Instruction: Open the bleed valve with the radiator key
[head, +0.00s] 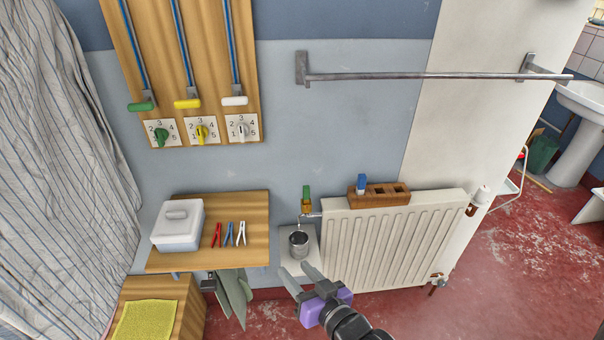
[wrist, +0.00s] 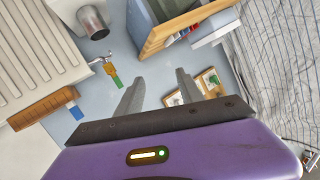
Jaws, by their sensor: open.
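The white radiator (head: 395,240) stands against the wall. At its upper left corner is a small brass fitting (head: 306,206) with a green upright piece (head: 306,191) on top; I cannot tell whether the green piece is a key or part of the valve. Both also show in the wrist view, the fitting (wrist: 109,69) and the green piece (wrist: 117,82). A blue-topped piece, perhaps a key (head: 361,183), stands in a wooden block (head: 380,201) on the radiator. My gripper (head: 294,268) is open and empty, in front of the radiator's left side, apart from both pieces.
A metal cup (head: 299,243) stands on a small pale ledge below the fitting. A wooden shelf (head: 259,218) holds a white lidded box (head: 178,226) and several coloured tools. A metal rail (head: 415,76) runs above the radiator. A board with levers and dials (head: 197,70) hangs upper left.

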